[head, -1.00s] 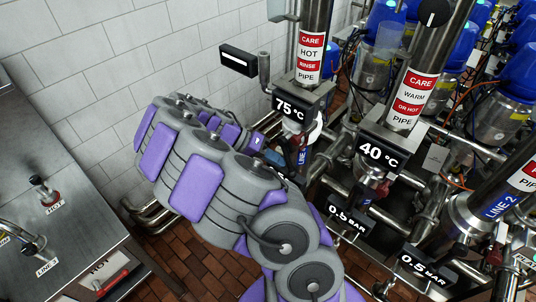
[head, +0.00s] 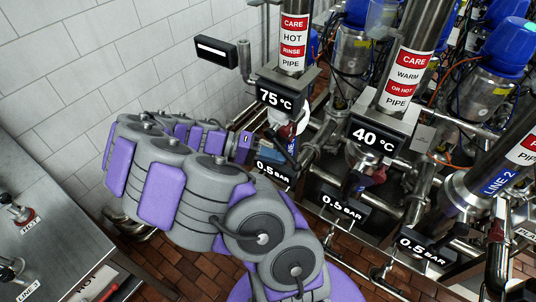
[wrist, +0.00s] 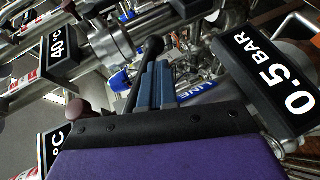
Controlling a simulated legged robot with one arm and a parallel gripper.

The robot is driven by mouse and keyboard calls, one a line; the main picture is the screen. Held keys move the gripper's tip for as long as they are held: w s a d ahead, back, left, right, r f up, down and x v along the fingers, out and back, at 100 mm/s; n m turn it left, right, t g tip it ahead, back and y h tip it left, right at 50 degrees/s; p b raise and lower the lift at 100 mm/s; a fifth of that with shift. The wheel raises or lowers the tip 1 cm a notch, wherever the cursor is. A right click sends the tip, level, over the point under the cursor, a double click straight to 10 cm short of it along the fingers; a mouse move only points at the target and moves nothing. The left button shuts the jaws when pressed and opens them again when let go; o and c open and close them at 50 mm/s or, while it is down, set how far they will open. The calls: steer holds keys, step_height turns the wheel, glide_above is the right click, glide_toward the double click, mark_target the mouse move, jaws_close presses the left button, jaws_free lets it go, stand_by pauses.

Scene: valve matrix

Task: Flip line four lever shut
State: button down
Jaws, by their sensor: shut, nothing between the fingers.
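My gripper (wrist: 157,88) shows in the wrist view as blue-grey fingers, shut and empty. A black lever with a rounded end (wrist: 150,55) stands right beside the fingers; I cannot tell whether they touch. A blue label beginning "LINE" (wrist: 198,91) is just right of the fingers, its number hidden. In the head view my gripper (head: 249,149) reaches the fittings under the 75 °C display (head: 281,97). A dark handle (head: 287,145) is close to its tip there. The lever's valve is mostly hidden, and no line-four label is readable.
A 0.5 bar display (wrist: 283,75) is close on the right of the wrist view. The 40 °C display (head: 372,138) and the LINE 2 pipe (head: 497,182) stand further right in the head view. A steel bench (head: 50,235) is at left.

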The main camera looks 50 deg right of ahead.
mark_target(285, 154)
steer(key=shift+s+r+b, duration=0.75)
steer(key=shift+s+r, duration=0.35)
steer(key=shift+s, duration=0.2)
steer(key=shift+s+d+r, duration=0.1)
steer(key=shift+s+r, duration=0.05)
steer(key=shift+r, duration=0.2)
